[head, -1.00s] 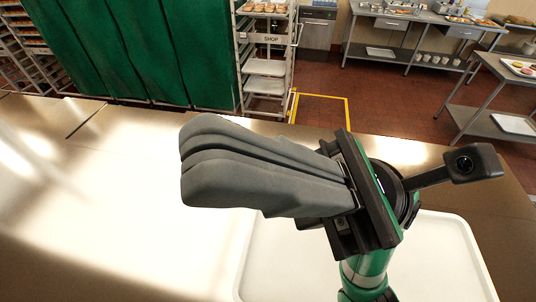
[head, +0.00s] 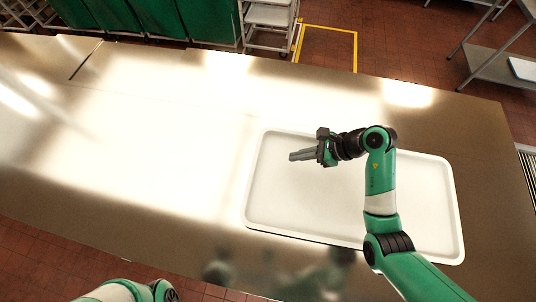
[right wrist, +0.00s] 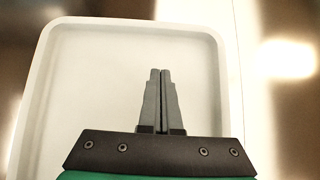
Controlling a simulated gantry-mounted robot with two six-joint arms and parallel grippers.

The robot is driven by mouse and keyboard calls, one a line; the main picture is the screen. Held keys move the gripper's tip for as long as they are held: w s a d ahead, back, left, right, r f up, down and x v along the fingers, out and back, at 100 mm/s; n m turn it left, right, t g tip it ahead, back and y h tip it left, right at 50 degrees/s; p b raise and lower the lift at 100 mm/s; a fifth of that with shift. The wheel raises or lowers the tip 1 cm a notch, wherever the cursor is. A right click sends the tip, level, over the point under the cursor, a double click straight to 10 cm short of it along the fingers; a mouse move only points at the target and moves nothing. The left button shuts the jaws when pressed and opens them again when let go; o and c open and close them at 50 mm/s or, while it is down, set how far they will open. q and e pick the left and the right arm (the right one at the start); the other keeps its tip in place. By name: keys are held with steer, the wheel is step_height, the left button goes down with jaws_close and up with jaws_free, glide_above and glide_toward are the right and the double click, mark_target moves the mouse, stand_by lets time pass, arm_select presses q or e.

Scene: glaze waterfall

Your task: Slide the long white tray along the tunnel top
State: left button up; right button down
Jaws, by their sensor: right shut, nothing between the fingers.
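The long white tray (head: 300,215) lies flat on the shiny metal top (head: 150,140), toward its right end. It has a raised rounded rim. My right gripper (head: 292,157) is shut and empty, above the left half of the tray, with its fingers pointing left. In the right wrist view the shut fingers (right wrist: 160,72) point over the tray floor, inside the tray's rim (right wrist: 135,25). I cannot tell the exact height between fingertips and tray. My right forearm hides part of the tray's right half. My left gripper is not in view; part of a green and white arm shows at the bottom left.
The metal top is bare to the left of the tray. Its far edge runs along a red tiled floor (head: 400,55). A green-covered rack (head: 150,20) and a shelf trolley (head: 268,18) stand beyond it. A steel table (head: 490,70) stands at the far right.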

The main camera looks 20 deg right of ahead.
mark_target(259, 158)
steer(key=x, duration=0.6)
steer(key=w+a, duration=0.2)
steer(key=a, duration=0.1)
steer(key=shift+w+f, duration=0.15)
steer(key=shift+f, duration=0.05)
steer(key=shift+w+a, duration=0.25)
steer(key=shift+a, duration=0.05)
